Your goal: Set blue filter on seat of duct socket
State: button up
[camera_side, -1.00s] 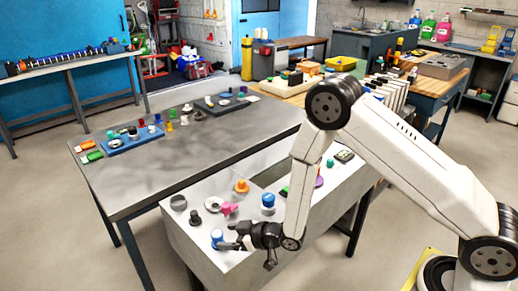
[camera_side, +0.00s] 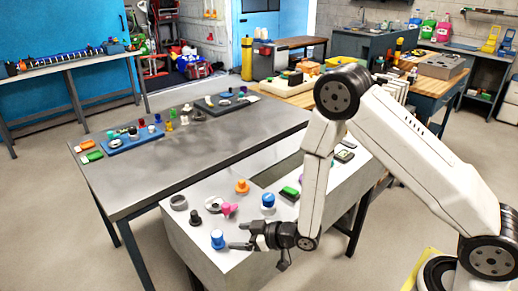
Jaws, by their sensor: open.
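A blue-topped piece (camera_side: 217,238) stands upright near the front left corner of the light grey worktop (camera_side: 190,243); it looks like the blue filter on a pale base, but the fit underneath is too small to tell. My gripper (camera_side: 237,236) is open and empty, just right of this piece, with its fingers pointing left toward it and apart from it. A second blue-topped piece (camera_side: 268,200) with a white lower part stands farther back on the same worktop. I cannot tell for sure which piece is the duct socket.
A black knob-like piece (camera_side: 196,217), a grey ring (camera_side: 178,202), a pink piece (camera_side: 228,209) and an orange piece (camera_side: 242,187) stand behind my gripper. A green block (camera_side: 289,193) lies near my arm. The dark grey table (camera_side: 160,175) behind has clear room.

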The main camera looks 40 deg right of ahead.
jog(key=shift+w+d+r+g+h, duration=0.1)
jog(key=shift+d+r+g+h, duration=0.2)
jog(key=shift+d+r+h, duration=0.25)
jog(key=s+d+r+m+g+h, duration=0.2)
jog(key=s+d+r+g, duration=0.2)
jog(key=s, duration=0.4)
jog(key=s+d+r+m+g+h, duration=0.3)
jog(key=s+d+r+g, duration=0.2)
jog(key=s+d+r, duration=0.1)
jog(key=shift+s+d+r+m, duration=0.35)
jog(key=shift+s+d, duration=0.2)
jog(key=shift+s, duration=0.45)
jog(key=shift+o, duration=0.5)
jog(key=shift+w, duration=0.15)
